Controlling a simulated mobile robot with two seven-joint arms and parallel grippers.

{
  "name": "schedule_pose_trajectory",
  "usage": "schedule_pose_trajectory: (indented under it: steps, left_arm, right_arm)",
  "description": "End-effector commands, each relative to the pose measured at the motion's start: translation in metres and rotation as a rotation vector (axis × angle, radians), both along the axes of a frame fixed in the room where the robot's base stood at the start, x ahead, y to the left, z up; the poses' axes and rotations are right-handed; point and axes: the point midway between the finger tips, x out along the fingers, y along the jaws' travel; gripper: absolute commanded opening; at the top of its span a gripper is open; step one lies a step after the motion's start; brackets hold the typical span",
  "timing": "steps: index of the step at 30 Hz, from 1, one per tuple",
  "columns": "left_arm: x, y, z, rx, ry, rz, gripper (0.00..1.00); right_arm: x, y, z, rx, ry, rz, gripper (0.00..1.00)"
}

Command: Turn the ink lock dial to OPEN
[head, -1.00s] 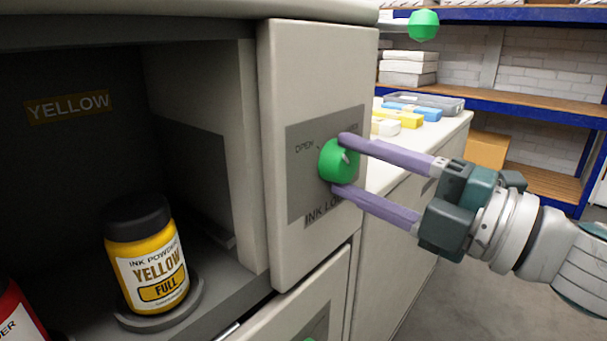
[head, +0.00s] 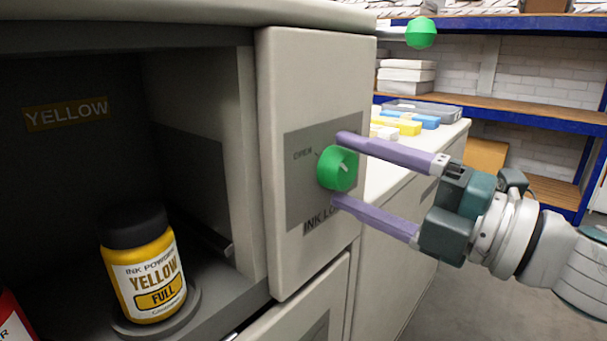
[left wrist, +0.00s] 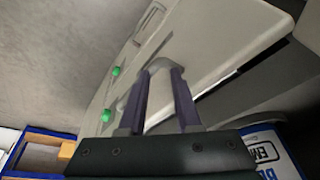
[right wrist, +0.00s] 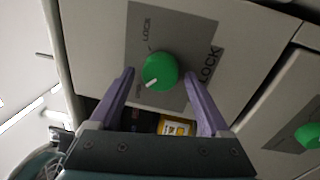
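The green ink lock dial (head: 338,169) sits on a grey plate (head: 300,200) on the pale cabinet front. In the right wrist view, the dial's (right wrist: 160,72) white mark points lower left, towards the OPEN label. My right gripper (head: 337,168) has its purple fingers apart, one above and one below the dial. The right wrist view also shows the fingers (right wrist: 159,76) on either side of the dial, with gaps. My left gripper (left wrist: 162,70) shows only in the left wrist view. Its fingers are apart, with a grey shape near the tips that I cannot make out.
A yellow ink powder jar (head: 150,270) stands in the open bay at left, with part of a red container (head: 12,322) beside it. A counter (head: 385,165) with coloured packs lies behind my right gripper. Blue shelving (head: 530,115) stands at the back.

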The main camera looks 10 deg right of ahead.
Motion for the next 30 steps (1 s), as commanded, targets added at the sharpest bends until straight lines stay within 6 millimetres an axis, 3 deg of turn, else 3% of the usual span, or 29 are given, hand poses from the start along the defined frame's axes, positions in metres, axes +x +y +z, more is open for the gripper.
schedule_pose_trajectory:
  steps: [11,24,30]
  left_arm:
    - [0.000,-0.001,0.000,-0.004,0.000,0.003,0.32]
    - [0.000,0.001,0.002,0.003,0.000,-0.002,0.32]
    - [0.000,0.002,0.002,0.007,0.000,-0.004,0.32]
  right_arm:
    - [-0.005,-0.004,-0.002,0.001,0.003,-0.001,0.87]
    - [-0.064,-0.051,-0.009,0.000,0.005,-0.001,0.87]
    - [-0.076,-0.062,-0.010,0.000,0.001,-0.001,0.87]
